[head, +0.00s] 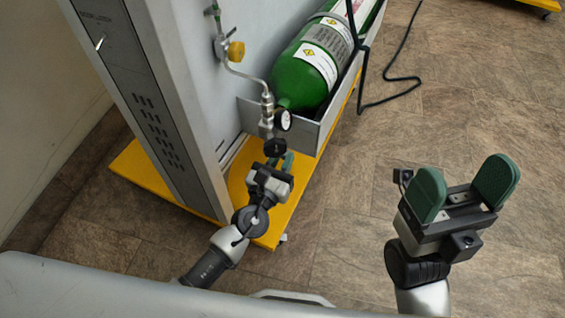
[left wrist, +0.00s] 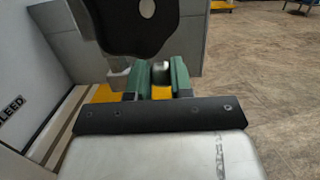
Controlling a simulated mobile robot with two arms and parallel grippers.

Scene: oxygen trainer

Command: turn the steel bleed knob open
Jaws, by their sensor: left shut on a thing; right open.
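In the left wrist view, the steel bleed knob (left wrist: 160,70) is a small shiny metal piece between the two green finger pads of my left gripper (left wrist: 160,78). My left gripper (head: 281,161) is shut on it, just below a black round knob (head: 274,147) at the bottom of the regulator. That black knob also fills the top of the left wrist view (left wrist: 133,22). The steel knob cannot be made out in the head view. A "BLEED" label (left wrist: 10,110) shows on the panel at the left of the wrist view. My right gripper (head: 463,190) is open and empty above the floor.
A green cylinder (head: 302,74) lies in a grey tray (head: 306,134) beside the cabinet (head: 150,100). A gauge (head: 284,120), steel tube and yellow knob (head: 236,51) are close by. The yellow base (head: 273,228) is below.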

